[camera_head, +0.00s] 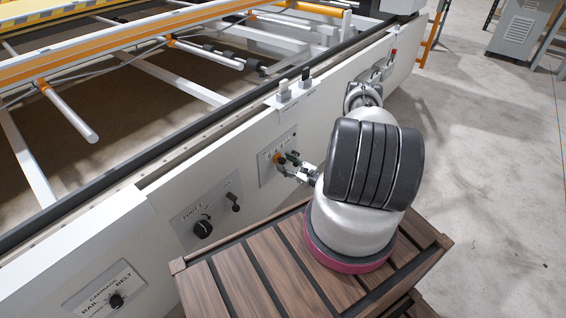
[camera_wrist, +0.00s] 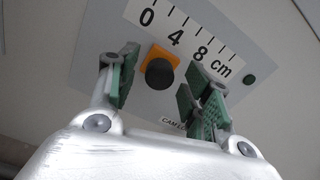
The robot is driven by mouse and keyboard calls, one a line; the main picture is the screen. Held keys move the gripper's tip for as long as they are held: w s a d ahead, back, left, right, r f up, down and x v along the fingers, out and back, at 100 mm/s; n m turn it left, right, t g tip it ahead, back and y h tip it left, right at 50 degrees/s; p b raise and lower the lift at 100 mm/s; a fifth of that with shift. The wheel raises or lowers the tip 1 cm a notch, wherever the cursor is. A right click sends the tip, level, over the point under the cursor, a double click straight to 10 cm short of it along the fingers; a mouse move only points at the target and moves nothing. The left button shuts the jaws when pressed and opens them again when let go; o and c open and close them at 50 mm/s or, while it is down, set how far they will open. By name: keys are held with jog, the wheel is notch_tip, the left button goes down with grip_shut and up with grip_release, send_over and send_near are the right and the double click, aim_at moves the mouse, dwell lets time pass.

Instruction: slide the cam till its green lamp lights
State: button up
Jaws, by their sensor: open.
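The cam is an orange block with a round black knob (camera_wrist: 160,73). It sits below a printed scale (camera_wrist: 187,38) marked 0, 4, 8 cm, near the 4. A small dark green lamp (camera_wrist: 248,79) is past the 8 end of the scale and looks unlit. In the head view the orange cam (camera_head: 277,158) shows small on a grey panel of the white machine side. My gripper (camera_wrist: 167,78) is open, its green-padded fingers on either side of the knob. The knob looks free of both pads; depth is hard to judge. My gripper (camera_head: 288,163) partly hides the panel in the head view.
A brown slatted wooden crate (camera_head: 240,285) stands below my arm, close to the machine. To the left on the machine side are a black knob (camera_head: 203,229), a small lever (camera_head: 235,201) and a carriage dial (camera_head: 116,301). Clear concrete floor lies to the right.

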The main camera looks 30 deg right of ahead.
jog(key=shift+x, duration=0.9)
grip_shut()
jog(key=shift+w+d+r, duration=0.1)
jog(key=shift+w+d, duration=0.15)
jog(key=shift+d, duration=0.3)
grip_release()
jog(key=shift+w, duration=0.1)
jog(key=v, duration=1.2)
